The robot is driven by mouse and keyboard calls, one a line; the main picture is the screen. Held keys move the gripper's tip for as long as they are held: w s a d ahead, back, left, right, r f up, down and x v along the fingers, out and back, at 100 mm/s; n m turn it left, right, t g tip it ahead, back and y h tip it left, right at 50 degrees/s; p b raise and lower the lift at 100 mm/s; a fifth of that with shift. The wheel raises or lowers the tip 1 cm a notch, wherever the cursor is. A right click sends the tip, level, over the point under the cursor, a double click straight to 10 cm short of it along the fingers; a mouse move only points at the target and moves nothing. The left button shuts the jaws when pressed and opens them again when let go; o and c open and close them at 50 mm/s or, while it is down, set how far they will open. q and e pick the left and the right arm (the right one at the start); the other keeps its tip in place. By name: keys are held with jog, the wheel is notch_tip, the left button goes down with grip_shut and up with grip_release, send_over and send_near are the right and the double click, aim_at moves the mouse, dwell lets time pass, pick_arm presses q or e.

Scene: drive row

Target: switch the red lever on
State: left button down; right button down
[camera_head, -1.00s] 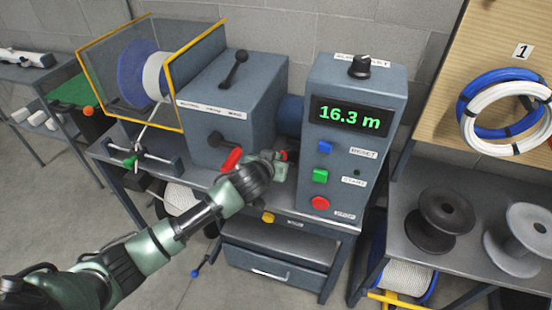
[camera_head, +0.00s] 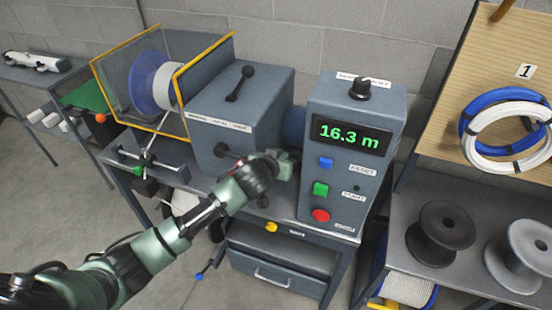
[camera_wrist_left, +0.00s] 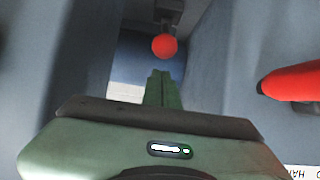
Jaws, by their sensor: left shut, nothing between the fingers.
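A red ball knob (camera_wrist_left: 164,46) on a dark mount shows in the left wrist view, in the gap between two grey-blue walls. My left gripper (camera_wrist_left: 162,76) is shut and empty, its fingertips pointing toward the ball and just below it in the picture; I cannot tell whether they touch. A red handle (camera_wrist_left: 293,82) with a dark end sticks in from the right. In the head view my left gripper (camera_head: 288,162) is between the winding machine (camera_head: 240,110) and the control box (camera_head: 350,160). It and its wrist hide the ball and most of the red handle there.
The control box has a 16.3 m display (camera_head: 350,133) and blue, green and red buttons (camera_head: 320,215). A spool guard (camera_head: 125,85) stands left. Spools (camera_head: 440,235) stand on the right bench. The gap around my gripper is narrow.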

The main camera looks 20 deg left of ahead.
pick_arm(q)
jog(key=b+v, duration=0.1)
jog(key=v, duration=0.8)
jog(key=shift+a, duration=0.15)
jog(key=shift+r, duration=0.1)
